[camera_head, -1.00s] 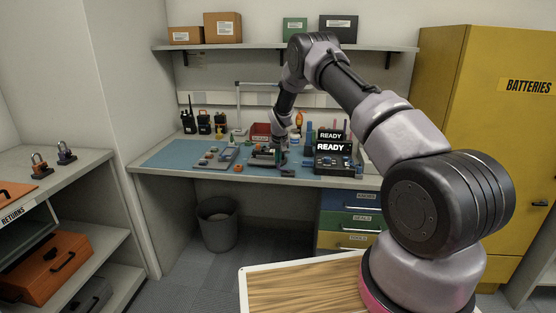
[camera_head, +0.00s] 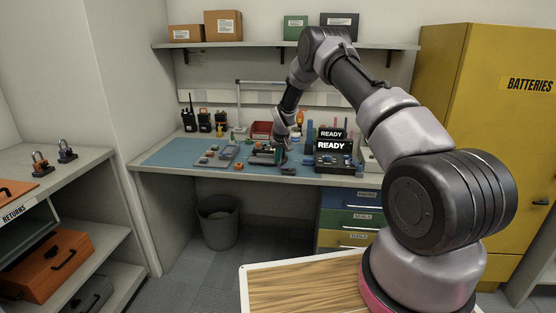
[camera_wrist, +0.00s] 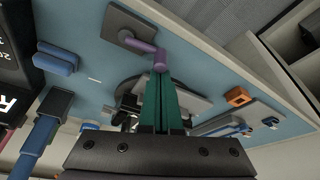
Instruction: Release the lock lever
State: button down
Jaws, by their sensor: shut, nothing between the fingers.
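The lock lever (camera_wrist: 140,43) is a purple bar on a dark grey plate (camera_wrist: 118,22), near the top middle of the wrist view. Its near end turns into a short purple knob. My gripper (camera_wrist: 161,78) has two green fingers pressed together with nothing between them. The fingertips are right at the knob in the picture; I cannot tell whether they touch it. In the head view my gripper (camera_head: 280,156) is low over the blue mat, and the lever is too small to make out there.
The blue mat (camera_head: 170,153) covers the bench. A black unit reading READY (camera_head: 333,158) stands just right of my gripper. A blue handle (camera_wrist: 45,125) and a blue block (camera_wrist: 57,57) are at left in the wrist view. An orange ring (camera_wrist: 238,96) lies at right.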

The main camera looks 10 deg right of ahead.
jog(key=s+n, duration=0.1)
jog(key=n, duration=0.1)
jog(key=s+n+y, duration=0.1)
jog(key=n, duration=0.1)
jog(key=shift+a, duration=0.1)
jog(key=s+n, duration=0.1)
jog(key=n, duration=0.1)
jog(key=n+g+y, duration=0.1)
jog(key=n, duration=0.1)
jog(key=shift+s, duration=0.4)
jog(key=shift+s+a, duration=0.4)
jog(key=shift+s, duration=0.25)
jog(key=shift+r, duration=0.15)
